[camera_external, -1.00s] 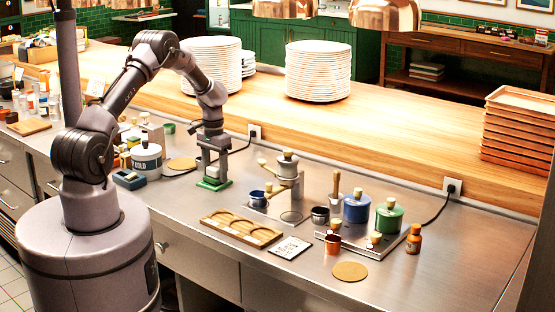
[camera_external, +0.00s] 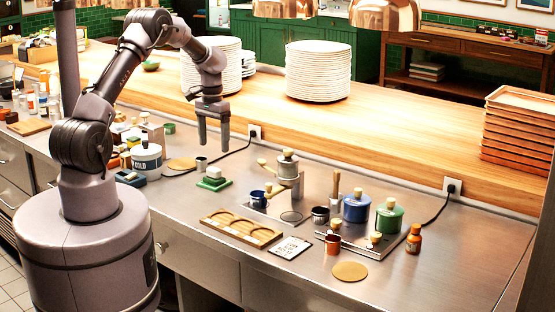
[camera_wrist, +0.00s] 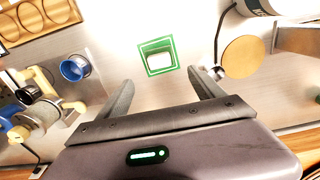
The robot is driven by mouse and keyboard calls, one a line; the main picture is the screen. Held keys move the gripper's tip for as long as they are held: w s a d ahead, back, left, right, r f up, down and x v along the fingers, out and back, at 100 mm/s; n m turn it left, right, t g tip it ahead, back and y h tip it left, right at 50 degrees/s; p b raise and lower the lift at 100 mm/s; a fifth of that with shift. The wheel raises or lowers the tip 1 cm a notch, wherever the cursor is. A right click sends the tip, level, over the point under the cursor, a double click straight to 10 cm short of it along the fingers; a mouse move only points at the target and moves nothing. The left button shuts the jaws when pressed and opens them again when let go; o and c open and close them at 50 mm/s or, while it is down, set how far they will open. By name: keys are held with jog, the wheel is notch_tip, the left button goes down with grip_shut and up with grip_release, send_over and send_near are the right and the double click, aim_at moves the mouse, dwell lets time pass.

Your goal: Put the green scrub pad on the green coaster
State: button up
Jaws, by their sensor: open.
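The green coaster (camera_external: 205,187) lies flat on the steel counter, left of the hand grinder. A small block with a whitish top and green showing low down, apparently the scrub pad (camera_external: 213,173), rests on it. In the wrist view the pad (camera_wrist: 159,59) sits inside the coaster's green border (camera_wrist: 146,70), with a margin around it. My gripper (camera_external: 214,144) is open and empty above the pad, clear of it, fingers pointing down. In the wrist view my gripper (camera_wrist: 160,77) shows its two fingers spread, with nothing between them.
The grinder (camera_external: 287,170) and blue cup (camera_external: 257,198) are to the right; the white canister (camera_external: 147,157) and a round cork mat (camera_external: 182,163) are to the left. The counter in front of the coaster is clear.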

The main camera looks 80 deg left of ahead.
jog(key=w+d+r+m+t+y, duration=0.1)
jog(key=w+d+r+m, duration=0.2)
jog(key=d+r, duration=0.75)
jog(key=w+d+r+m+t+y, duration=0.1)
jog(key=w+d+r+m, duration=0.2)
jog(key=d+r, duration=0.75)
jog(key=s+d+m+t, duration=0.1)
jog(key=s+d+m, duration=0.1)
jog(key=s+d, duration=0.2)
jog(key=s+d+m+t, duration=0.1)
jog(key=s+d+m, duration=0.2)
jog(key=d, duration=0.7)
jog(key=s+d+m+t, duration=0.1)
jog(key=s+d+m, duration=0.1)
jog(key=s+d, duration=0.3)
jog(key=d, duration=0.2)
jog(key=shift+s+d+f+t, duration=0.3)
jog(key=shift+f+t, duration=0.1)
notch_tip(320, 180, down, 11)
jog(key=b, duration=1.1)
jog(key=shift+f, duration=0.15)
